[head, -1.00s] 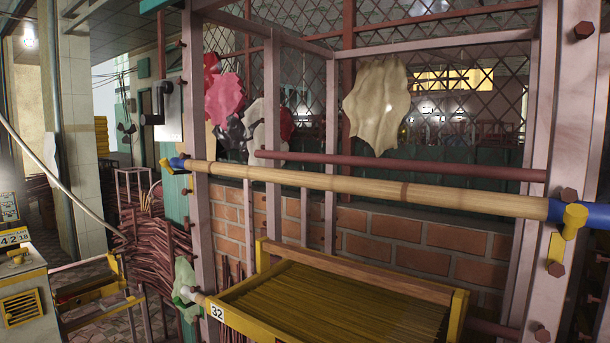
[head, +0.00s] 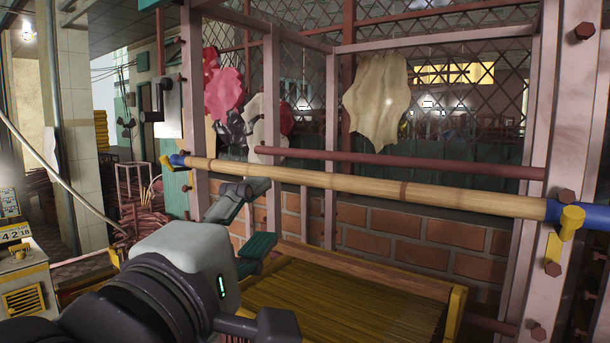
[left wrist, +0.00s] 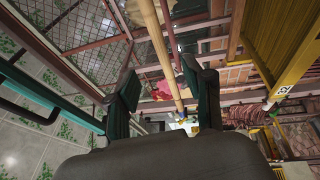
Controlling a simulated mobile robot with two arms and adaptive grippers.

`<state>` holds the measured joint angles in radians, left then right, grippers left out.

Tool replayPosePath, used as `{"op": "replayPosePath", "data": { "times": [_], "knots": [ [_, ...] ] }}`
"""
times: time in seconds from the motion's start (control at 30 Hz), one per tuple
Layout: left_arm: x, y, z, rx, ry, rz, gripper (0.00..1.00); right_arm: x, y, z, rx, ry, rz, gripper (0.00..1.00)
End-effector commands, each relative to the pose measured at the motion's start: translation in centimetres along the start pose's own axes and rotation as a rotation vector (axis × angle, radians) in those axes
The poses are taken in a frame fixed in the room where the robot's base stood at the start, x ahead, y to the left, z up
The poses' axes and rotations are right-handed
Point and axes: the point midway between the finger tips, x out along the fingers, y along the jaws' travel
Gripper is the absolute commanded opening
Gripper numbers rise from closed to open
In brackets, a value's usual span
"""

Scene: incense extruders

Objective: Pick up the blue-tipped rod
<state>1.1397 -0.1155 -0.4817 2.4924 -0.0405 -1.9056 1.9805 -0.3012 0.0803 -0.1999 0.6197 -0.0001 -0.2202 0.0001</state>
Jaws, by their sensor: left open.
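The rod (head: 380,188) is a long pale wooden pole with blue ends (head: 178,160). It lies nearly level across the frame, at yellow pegs on the posts. My left gripper (head: 262,216) is open and empty, just below the left half of the rod in the head view. Its upper finger reaches close to the rod's lower edge; I cannot tell whether it touches. In the left wrist view the rod (left wrist: 157,38) runs through the gap between the two spread dark-green fingers (left wrist: 163,85). How far it is beyond the fingertips is unclear. My right gripper is not in view.
Pinkish upright posts (head: 272,130) and a dark red bar (head: 400,167) stand behind the rod. A yellow tray (head: 455,315) of thin sticks sits below. A cream sheet (head: 375,100) hangs on the mesh.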

Motion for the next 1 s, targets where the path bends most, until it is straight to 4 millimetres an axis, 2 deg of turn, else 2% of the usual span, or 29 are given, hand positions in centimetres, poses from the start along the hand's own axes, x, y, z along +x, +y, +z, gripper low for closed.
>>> {"op": "replayPosePath", "data": {
  "times": [0.03,0.2,0.4,0.63,0.87,1.0],
  "knots": [
    [0.5,0.5,0.0,-0.003,0.002,-0.001,0.52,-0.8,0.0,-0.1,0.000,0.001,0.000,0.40],
    [3.0,0.7,-0.1,-0.002,0.004,-0.007,0.52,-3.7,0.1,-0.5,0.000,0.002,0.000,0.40],
    [6.9,0.4,0.0,-0.001,0.003,-0.003,0.52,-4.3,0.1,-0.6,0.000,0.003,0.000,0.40],
    [8.5,0.2,0.0,-0.003,0.001,0.000,0.52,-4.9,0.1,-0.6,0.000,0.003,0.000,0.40],
    [11.4,0.6,0.0,0.002,0.004,-0.002,0.52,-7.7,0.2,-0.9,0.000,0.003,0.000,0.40],
    [13.1,0.4,0.1,-0.001,0.002,0.000,0.52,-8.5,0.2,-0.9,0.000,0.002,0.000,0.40]
  ]
}}
